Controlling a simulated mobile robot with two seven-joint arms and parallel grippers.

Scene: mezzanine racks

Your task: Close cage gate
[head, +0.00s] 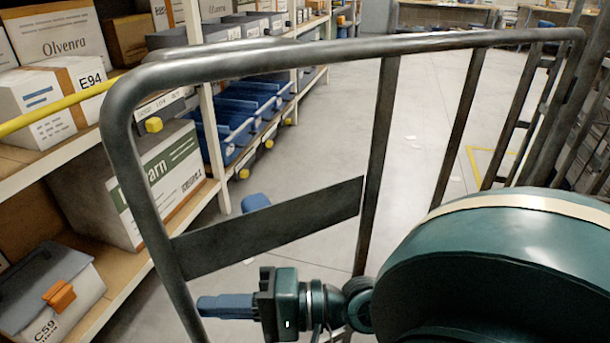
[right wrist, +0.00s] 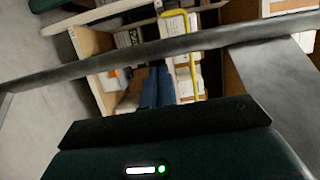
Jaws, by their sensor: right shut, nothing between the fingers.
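The cage gate is a dark grey metal frame with a rounded top rail (head: 330,47), upright bars and a flat cross plate (head: 270,229). It stands across the middle of the head view, with floor visible through it. My right gripper (head: 225,307) is low in the head view, below the cross plate, its blue fingers shut and empty. They point left, with their tips close to the gate's left post; I cannot tell whether they touch. In the right wrist view, the shut fingers (right wrist: 157,88) lie just below a gate bar (right wrist: 150,54). My left gripper is not in view.
Shelving (head: 120,275) with boxes and blue bins (head: 245,110) runs along the left. A yellow bar (head: 55,108) crosses the shelf front. Dark metal cage uprights (head: 565,100) stand at the right. The floor (head: 425,130) beyond the gate is mostly clear.

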